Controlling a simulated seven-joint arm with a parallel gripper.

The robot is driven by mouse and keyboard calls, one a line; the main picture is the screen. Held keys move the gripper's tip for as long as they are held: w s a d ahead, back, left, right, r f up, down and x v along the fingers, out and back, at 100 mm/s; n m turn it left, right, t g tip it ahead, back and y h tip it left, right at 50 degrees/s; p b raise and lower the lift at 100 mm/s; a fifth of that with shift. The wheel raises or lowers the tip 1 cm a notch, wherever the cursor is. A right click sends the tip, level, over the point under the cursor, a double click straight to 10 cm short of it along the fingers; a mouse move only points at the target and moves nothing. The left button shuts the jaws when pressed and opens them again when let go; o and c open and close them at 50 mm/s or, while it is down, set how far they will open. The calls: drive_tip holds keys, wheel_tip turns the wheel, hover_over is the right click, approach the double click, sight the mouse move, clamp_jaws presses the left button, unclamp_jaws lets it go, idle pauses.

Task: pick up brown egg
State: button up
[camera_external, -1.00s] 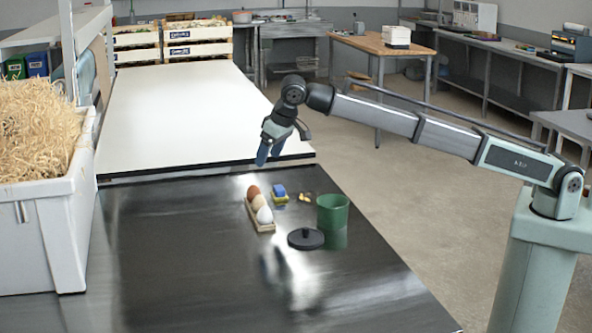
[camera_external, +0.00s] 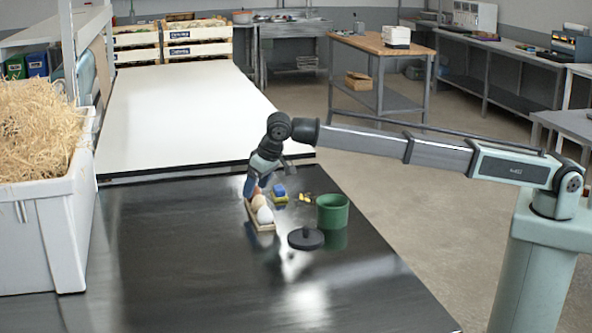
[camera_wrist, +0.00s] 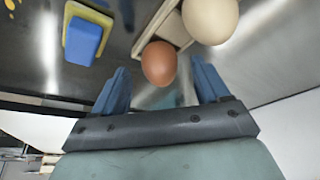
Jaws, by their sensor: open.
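The brown egg (camera_wrist: 159,63) sits at the near end of a wooden egg holder (camera_wrist: 170,22) in the wrist view, between the two blue fingers of my gripper (camera_wrist: 161,88). The fingers are open, with a gap on each side of the egg. In the external view my gripper (camera_external: 252,187) is low at the far end of the egg holder (camera_external: 264,226) and largely hides the brown egg. A paler egg (camera_wrist: 210,18) lies beside the brown one in the wrist view. A white egg (camera_external: 265,215) is at the holder's front end in the external view.
A blue block on a yellow base (camera_external: 280,192) stands right of the holder. A green cup (camera_external: 332,211) and a black round lid (camera_external: 306,239) are further right and nearer. A grey bin of straw (camera_external: 45,215) is at left. The dark tabletop (camera_external: 190,270) is clear in front.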

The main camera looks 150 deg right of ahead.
drive_tip(key=shift+d+f, duration=0.25)
drive_tip(key=shift+f, duration=0.4)
drive_tip(key=c, duration=0.9)
drive_tip(key=shift+r, duration=0.15)
wheel_tip(320, 180, up, 9)
drive_tip(key=shift+w+r, duration=0.1)
drive_tip(key=shift+w, duration=0.05)
drive_tip(key=w+a+r+n, duration=0.1)
drive_tip(key=w+a+r, duration=0.2)
drive_tip(key=w+a, duration=0.5)
drive_tip(key=s+a, duration=0.4)
drive_tip(key=a, duration=0.4)
drive_tip(key=s+a+f+m, duration=0.1)
drive_tip(key=s+a, duration=0.3)
drive_tip(key=a, duration=0.5)
drive_tip(key=shift+s+f, duration=0.2)
drive_tip(key=shift+s, duration=0.2)
